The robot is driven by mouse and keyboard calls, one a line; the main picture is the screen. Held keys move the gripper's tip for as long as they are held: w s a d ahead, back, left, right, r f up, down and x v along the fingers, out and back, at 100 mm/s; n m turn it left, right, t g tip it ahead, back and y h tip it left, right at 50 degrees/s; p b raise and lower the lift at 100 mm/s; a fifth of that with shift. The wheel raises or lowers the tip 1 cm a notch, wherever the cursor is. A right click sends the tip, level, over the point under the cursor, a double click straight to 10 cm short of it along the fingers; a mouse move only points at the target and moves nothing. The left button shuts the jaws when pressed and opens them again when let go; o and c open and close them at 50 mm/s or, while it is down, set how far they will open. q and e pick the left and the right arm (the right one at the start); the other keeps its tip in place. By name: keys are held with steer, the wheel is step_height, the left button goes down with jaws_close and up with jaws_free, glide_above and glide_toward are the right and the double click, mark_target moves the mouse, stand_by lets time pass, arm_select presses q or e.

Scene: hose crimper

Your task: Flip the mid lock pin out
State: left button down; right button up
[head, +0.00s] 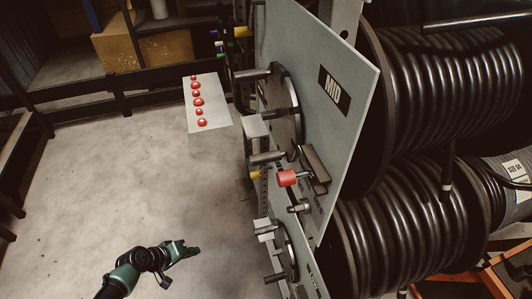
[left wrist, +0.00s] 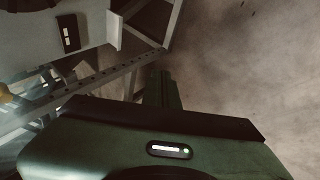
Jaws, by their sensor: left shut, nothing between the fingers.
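A grey panel with a black MID label (head: 333,91) stands right of centre in the head view. A red-tipped pin (head: 287,178) sticks out to the left from a dark block (head: 316,166) low on this panel; I take it for the mid lock pin. My left gripper (head: 190,250) is at the lower left over bare floor, well apart from the pin, shut and empty. Its closed fingers also show in the left wrist view (left wrist: 164,90). The pin cannot be made out in that view. My right gripper is not in view.
Big reels of black hose (head: 450,75) fill the right side behind the panel. Grey pegs (head: 252,74) stick out from the panel's left side. A plate with several red buttons (head: 215,103) stands left of it. The floor (head: 130,190) at left is clear.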

arm_select(q)
steer(key=w+d+r+h+p, duration=0.1)
steer(key=w+d+r+h, duration=0.15)
steer(key=r, duration=0.75)
steer(key=w+d+r+m+h, duration=0.1)
steer(key=w+d+r+h, duration=0.15)
steer(key=r, duration=0.85)
steer(key=w+d+r+h+p, duration=0.1)
steer(key=d+r+h, duration=0.25)
steer(key=r, duration=0.65)
steer(key=s+d+r+m+g+h, duration=0.1)
steer(key=s+r, duration=0.1)
steer(key=r, duration=0.4)
steer(key=s+d+r+m+g+h, duration=0.1)
steer(key=s+d+r+g+h, duration=0.1)
steer(key=r, duration=0.5)
steer(key=s+d+r+m+g+h+p, duration=0.1)
steer(key=s+d+r+m, duration=0.1)
steer(key=r, duration=0.4)
steer(key=shift+s+r+g, duration=0.25)
steer(key=shift+s+g, duration=0.15)
steer(key=shift+s, duration=0.4)
steer(key=shift+h, duration=0.25)
steer(key=s+d+p, duration=0.3)
steer(key=d+p, duration=0.4)
steer(key=d, duration=0.4)
